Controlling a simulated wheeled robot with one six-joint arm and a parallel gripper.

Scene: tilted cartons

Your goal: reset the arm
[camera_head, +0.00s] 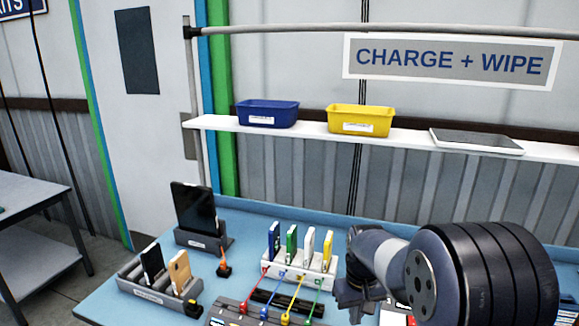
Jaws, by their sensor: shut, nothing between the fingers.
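My arm reaches in from the right over the blue table (110,300). My gripper (355,303) is at the arm's left end, low over the table and just right of the white charging rack. It is shut, with nothing seen in it. Its fingertips are small and dark here, and the arm's large black joint hides the right part of the table.
The white rack (300,268) holds several coloured devices with cables in front. A grey holder (160,290) with phones and a tablet (192,210) on a stand are at left. Above, a shelf (310,133) carries a blue bin (268,114), a yellow bin (360,120) and a flat grey slab (476,141).

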